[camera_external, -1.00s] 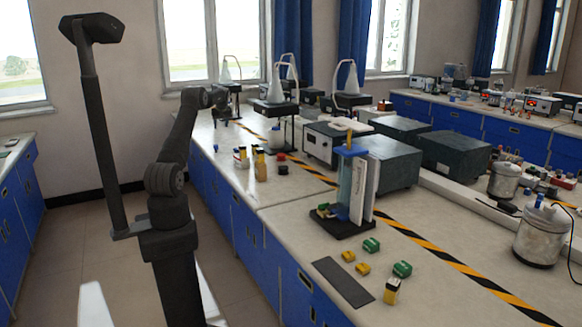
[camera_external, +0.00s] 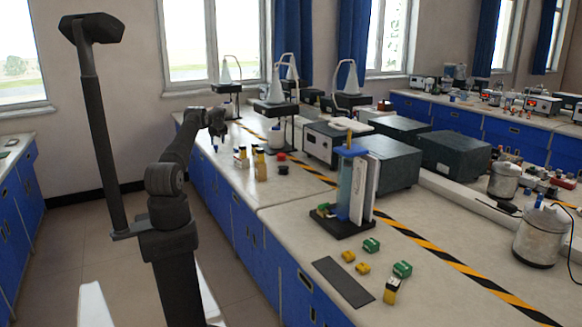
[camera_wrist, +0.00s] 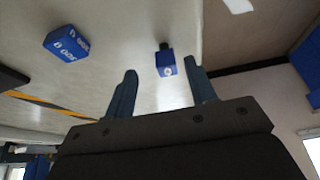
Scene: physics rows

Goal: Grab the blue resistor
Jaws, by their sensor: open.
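In the wrist view, a small blue block (camera_wrist: 167,69) with a dark end and a pale round mark lies on the pale bench top, seen between my fingertips and beyond them. A larger blue box (camera_wrist: 66,43) with white markings lies to its left. I cannot tell for sure which one is the blue resistor. My gripper (camera_wrist: 160,70) is open, with its two fingers apart and nothing held. In the external view my gripper (camera_external: 219,134) is over the far part of the bench, near a tiny blue object (camera_external: 215,148).
The bench top (camera_external: 290,212) carries several small bottles and blocks (camera_external: 260,165) in front of the gripper. Stands with flasks (camera_external: 277,95) rise behind it. A blue-and-white apparatus (camera_external: 354,185) stands nearer the camera. The bench edge is close to the left.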

